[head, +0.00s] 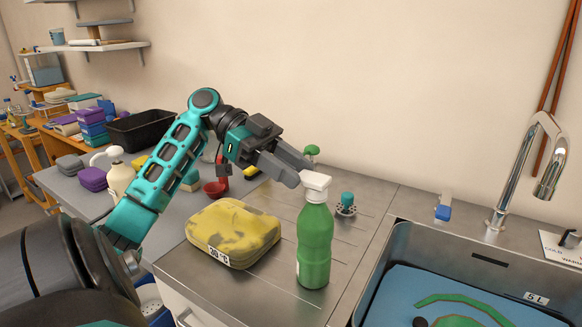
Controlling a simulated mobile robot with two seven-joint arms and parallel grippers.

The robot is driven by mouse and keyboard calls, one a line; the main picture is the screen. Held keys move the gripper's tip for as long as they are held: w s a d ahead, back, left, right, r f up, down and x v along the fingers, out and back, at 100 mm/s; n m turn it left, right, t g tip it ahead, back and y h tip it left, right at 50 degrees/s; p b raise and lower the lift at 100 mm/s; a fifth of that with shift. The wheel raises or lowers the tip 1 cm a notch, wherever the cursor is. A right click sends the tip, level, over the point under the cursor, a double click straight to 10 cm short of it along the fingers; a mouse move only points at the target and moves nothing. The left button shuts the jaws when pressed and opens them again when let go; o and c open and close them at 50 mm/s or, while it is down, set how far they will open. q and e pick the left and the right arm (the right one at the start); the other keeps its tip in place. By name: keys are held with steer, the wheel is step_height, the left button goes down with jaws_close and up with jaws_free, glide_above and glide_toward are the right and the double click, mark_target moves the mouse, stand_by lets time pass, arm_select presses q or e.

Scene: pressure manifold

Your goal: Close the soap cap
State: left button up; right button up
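The green soap bottle (314,245) stands upright on the metal counter, left of the sink. Its white cap (316,186) sits on top of the neck. I cannot tell whether its lid is fully down. My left gripper (304,176) reaches in from the left, with its grey fingertips just beside the cap's upper left edge. I cannot tell whether they touch it. The fingers lie close together in this view, and any gap between them is unclear. My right gripper is not in view.
A white pump bottle (120,180) stands at the left.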

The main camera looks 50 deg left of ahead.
arm_select(q)
steer(key=o, duration=0.5)
steer(key=shift+c, duration=0.2)
steer(key=b+v, duration=0.1)
steer(key=v, duration=1.2)
